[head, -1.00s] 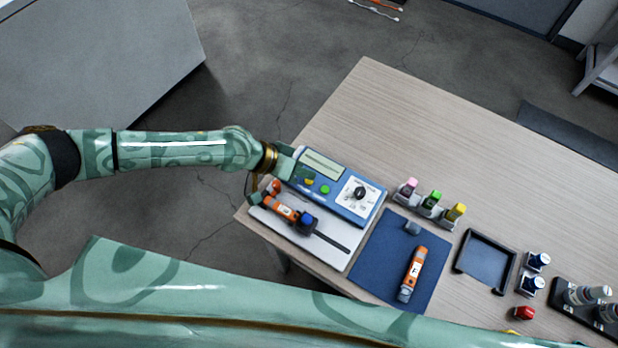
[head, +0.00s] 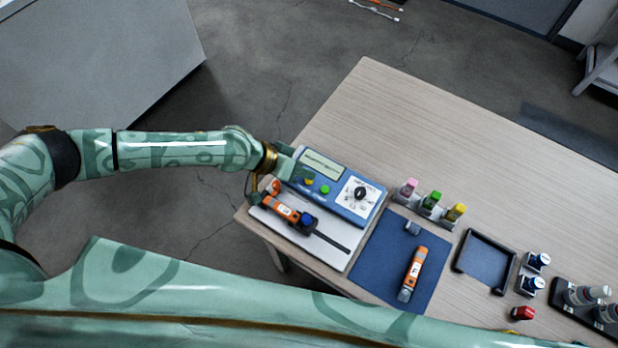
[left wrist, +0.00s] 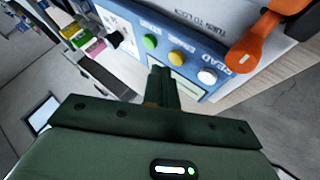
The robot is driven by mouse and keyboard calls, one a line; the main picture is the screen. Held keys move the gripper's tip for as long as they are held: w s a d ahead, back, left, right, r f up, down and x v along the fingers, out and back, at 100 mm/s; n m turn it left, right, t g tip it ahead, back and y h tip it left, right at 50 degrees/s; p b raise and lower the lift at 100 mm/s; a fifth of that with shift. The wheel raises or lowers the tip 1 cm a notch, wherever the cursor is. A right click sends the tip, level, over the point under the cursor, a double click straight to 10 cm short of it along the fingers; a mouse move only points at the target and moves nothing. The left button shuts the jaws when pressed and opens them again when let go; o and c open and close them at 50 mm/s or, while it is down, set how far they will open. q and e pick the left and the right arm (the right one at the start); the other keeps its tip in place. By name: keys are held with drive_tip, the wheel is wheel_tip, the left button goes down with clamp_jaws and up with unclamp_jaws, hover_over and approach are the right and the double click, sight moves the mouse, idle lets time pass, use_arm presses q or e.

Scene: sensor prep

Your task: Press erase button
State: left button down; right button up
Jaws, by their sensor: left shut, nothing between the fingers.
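The blue device (head: 335,188) sits at the table's near left corner, with a display (head: 322,164), a dial (head: 360,193) and coloured buttons. The yellow button (head: 309,181), beside the erase label, also shows in the left wrist view (left wrist: 176,58). The green button (head: 324,189) lies to its right, and also shows in the left wrist view (left wrist: 150,41). A white button (left wrist: 207,76) by the READ label is hidden in the head view. My left gripper (left wrist: 161,76) is shut and empty, its tips close to the yellow and green buttons; contact cannot be told. My right gripper is not in view.
An orange clamp-like lever (left wrist: 255,40) stands beside the white button. An orange device (head: 285,212) lies on the white plate in front. A blue mat (head: 375,265) holds another orange device (head: 414,270). Coloured bottles (head: 432,199) stand right. The table behind is clear.

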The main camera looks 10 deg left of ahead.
sight(304, 183)
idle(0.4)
use_arm(q)
drive_tip(key=shift+f+b, duration=0.3)
drive_tip(key=shift+f, duration=0.1)
drive_tip(key=shift+f+b, duration=0.3)
drive_tip(key=shift+f, duration=0.1)
idle(0.6)
drive_tip(key=shift+r, duration=0.15)
drive_tip(key=shift+r+p, duration=0.6)
drive_tip(key=shift+r, duration=0.1)
wheel_tip(304, 183, up, 5)
drive_tip(key=p, duration=0.3)
drive_tip(key=shift+p, duration=0.4)
